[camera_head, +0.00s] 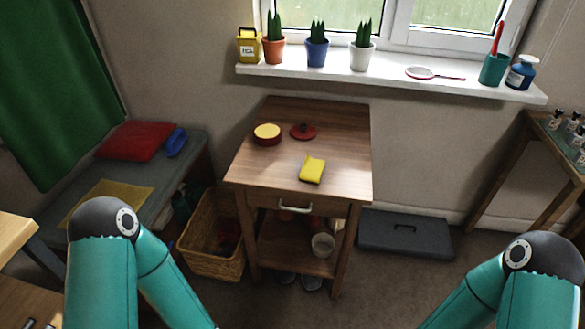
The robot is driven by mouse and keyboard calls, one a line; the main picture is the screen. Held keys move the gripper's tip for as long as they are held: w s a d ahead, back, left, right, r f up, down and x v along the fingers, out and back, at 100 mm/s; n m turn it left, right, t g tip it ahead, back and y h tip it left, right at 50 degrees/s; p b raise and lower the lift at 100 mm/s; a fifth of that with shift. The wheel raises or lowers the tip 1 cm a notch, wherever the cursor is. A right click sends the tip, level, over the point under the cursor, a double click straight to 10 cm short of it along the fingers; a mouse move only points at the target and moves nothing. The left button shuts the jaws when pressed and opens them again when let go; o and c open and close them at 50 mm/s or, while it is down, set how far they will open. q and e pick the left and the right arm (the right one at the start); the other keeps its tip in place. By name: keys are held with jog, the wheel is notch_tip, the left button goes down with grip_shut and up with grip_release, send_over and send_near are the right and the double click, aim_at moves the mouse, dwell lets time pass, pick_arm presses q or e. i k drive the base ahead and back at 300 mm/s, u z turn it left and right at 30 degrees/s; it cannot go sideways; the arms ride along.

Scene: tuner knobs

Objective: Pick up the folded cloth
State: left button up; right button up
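A folded yellow cloth (312,169) lies on the top of a small wooden table (338,133), near its front edge and right of its middle. Nothing is touching it. My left arm and my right arm reach in from the lower corners, and both forearms run out of the bottom of the picture. Neither gripper shows in the head view.
A drawer handle (295,208) sticks out in front. A wicker basket (212,238) stands left; a grey case (406,233) lies right.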

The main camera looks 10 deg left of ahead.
aim_at(312, 171)
jog(key=k, duration=0.65)
jog(key=z, duration=0.35)
jog(key=i, duration=1.45)
jog(key=u, duration=0.25)
